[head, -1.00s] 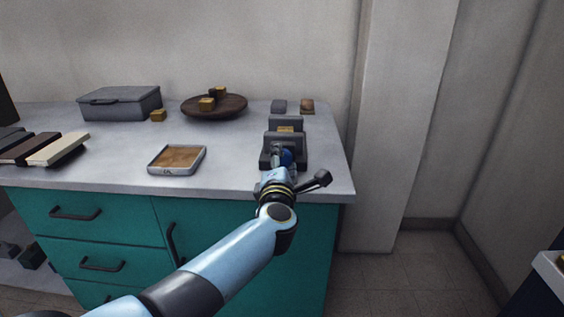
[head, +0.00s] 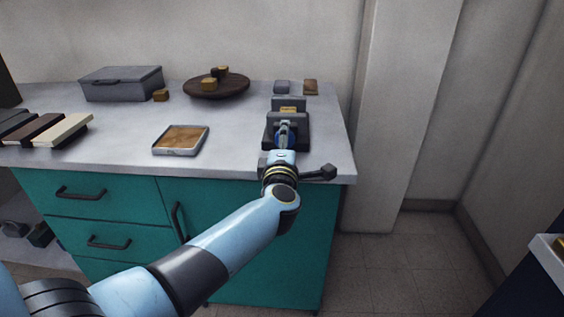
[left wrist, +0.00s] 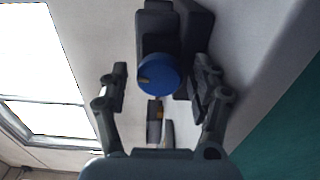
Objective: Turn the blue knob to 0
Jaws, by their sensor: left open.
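The blue knob (left wrist: 158,74) is on the front of a dark stand (head: 303,133) at the right end of the counter. In the left wrist view a yellowish mark shows at the knob's left edge. My left gripper (left wrist: 155,85) is open, with one finger on each side of the knob and a visible gap to each. In the head view my left gripper (head: 286,137) is in front of the stand and hides most of the knob. I cannot read any number on the dial. My right gripper is in neither view.
A second dark block with a yellow label (head: 289,109) stands behind the knob's stand. A tray (head: 176,152), a round brown board (head: 216,91) with small blocks, a grey box (head: 121,85) and several book-like slabs (head: 63,134) lie farther left on the counter (head: 120,155).

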